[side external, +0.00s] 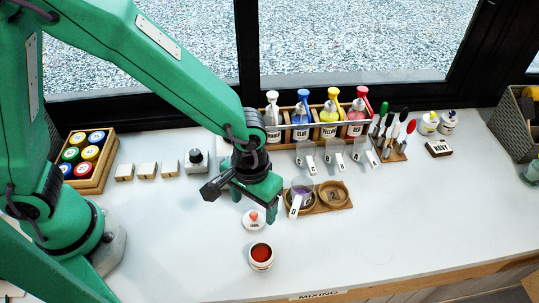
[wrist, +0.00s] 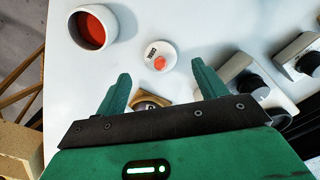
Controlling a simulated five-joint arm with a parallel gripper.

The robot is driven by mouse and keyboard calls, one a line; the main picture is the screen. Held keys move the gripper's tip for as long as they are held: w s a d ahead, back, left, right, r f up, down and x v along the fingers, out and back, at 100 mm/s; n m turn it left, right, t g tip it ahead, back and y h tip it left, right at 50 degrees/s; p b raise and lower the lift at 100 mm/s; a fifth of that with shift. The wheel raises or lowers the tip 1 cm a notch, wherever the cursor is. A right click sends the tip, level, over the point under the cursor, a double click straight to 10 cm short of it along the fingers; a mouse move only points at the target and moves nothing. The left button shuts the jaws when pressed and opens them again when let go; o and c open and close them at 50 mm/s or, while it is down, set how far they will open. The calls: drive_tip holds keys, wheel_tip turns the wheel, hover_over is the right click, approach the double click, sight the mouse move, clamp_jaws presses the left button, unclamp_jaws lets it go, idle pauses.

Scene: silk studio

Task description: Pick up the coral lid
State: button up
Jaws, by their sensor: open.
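The coral lid (side external: 254,218) is a white disc with a coral knob, lying flat on the white table. It also shows in the wrist view (wrist: 157,55), with a small dark label, beyond and between my fingertips. A white jar (side external: 261,257) with red-orange contents stands open in front of the lid; it also shows at the upper left in the wrist view (wrist: 93,27). My gripper (side external: 255,201) is above the table, just behind the lid in the side view. In the wrist view my gripper (wrist: 160,84) has its two green fingers wide apart, with nothing between them.
A wooden holder (side external: 336,208) with a measuring cup (side external: 301,191) stands right of my gripper. A rack of pump bottles (side external: 318,131) lines the back. A wooden paint box (side external: 102,181) and small blocks (side external: 147,171) stand left. The front right table is clear.

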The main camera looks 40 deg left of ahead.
sight(254, 214)
drive_tip(key=shift+f, duration=2)
drive_tip(key=c, duration=1.1)
drive_tip(key=shift+o, duration=0.2)
drive_tip(key=shift+r, duration=0.1)
drive_tip(key=shift+r, duration=0.7)
drive_tip(key=r, duration=0.3)
drive_tip(key=shift+s+d, duration=0.15)
drive_tip(key=shift+s, duration=0.25)
drive_tip(key=s+d+r, duration=0.3)
drive_tip(key=s+r, duration=0.3)
drive_tip(key=s, duration=0.4)
drive_tip(key=shift+s+d+r, duration=0.15)
drive_tip(key=shift+d+r, duration=0.05)
drive_tip(key=shift+d, duration=0.05)
